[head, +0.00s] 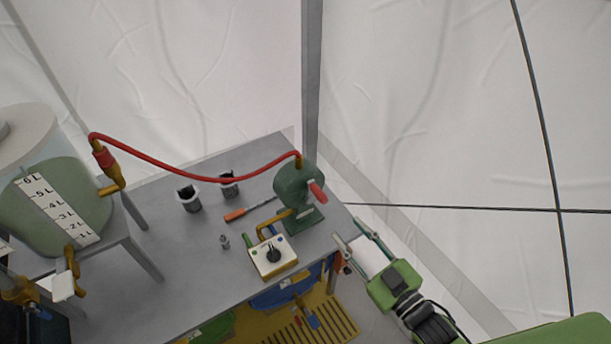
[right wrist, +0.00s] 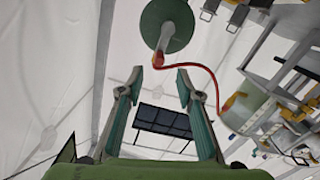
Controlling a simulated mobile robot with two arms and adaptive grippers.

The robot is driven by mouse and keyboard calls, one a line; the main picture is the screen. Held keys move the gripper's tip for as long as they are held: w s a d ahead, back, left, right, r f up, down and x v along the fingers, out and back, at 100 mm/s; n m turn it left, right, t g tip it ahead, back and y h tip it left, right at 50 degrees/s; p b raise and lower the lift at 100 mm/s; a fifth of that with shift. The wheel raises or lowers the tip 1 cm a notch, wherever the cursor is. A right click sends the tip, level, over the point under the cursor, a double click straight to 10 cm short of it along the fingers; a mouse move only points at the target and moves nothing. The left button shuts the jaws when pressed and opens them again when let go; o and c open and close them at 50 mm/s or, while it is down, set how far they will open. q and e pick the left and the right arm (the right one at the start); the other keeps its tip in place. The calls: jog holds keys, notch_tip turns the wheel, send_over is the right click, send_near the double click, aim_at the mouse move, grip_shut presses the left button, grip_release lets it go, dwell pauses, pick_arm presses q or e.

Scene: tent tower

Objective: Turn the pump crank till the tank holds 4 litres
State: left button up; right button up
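The green pump (head: 292,186) stands at the right end of the grey table, with a red crank handle (head: 317,192) on its right side. In the right wrist view the pump's round green body (right wrist: 178,22) is at the top, ahead of the fingers. My right gripper (head: 352,236) is open and empty, below and right of the crank and apart from it; its spread fingers also show in the right wrist view (right wrist: 171,70). The green tank (head: 30,215) at the left has a litre scale from 1 to 6. I cannot make out its water level. My left gripper is not in view.
A red hose (head: 200,178) arches from pump to tank. On the table (head: 205,275) are two dark cups (head: 188,198) (head: 229,184), an orange-handled screwdriver (head: 236,214) and a cream box with a black knob (head: 272,256). A tent pole (head: 312,80) rises behind the pump.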

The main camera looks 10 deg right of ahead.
aim_at(325, 201)
jog(key=w, duration=0.1)
jog(key=w+a+r+p, duration=0.1)
jog(key=w, duration=0.1)
jog(key=w+a, duration=0.1)
jog(key=shift+w+r+p, duration=0.2)
jog(key=shift+r+p, duration=0.1)
jog(key=shift+r, duration=0.1)
jog(key=p+x, duration=0.1)
jog(key=x, duration=0.5)
jog(key=shift+w+a+f, duration=0.1)
jog(key=shift+w+a, duration=0.15)
jog(key=shift+w, duration=0.05)
jog(key=shift+p+x, duration=0.4)
jog(key=shift+x, duration=0.55)
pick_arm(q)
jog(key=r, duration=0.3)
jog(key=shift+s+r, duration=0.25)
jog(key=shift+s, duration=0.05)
pick_arm(e)
jog(key=shift+f, duration=0.15)
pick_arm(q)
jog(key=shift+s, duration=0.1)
pick_arm(e)
grip_shut()
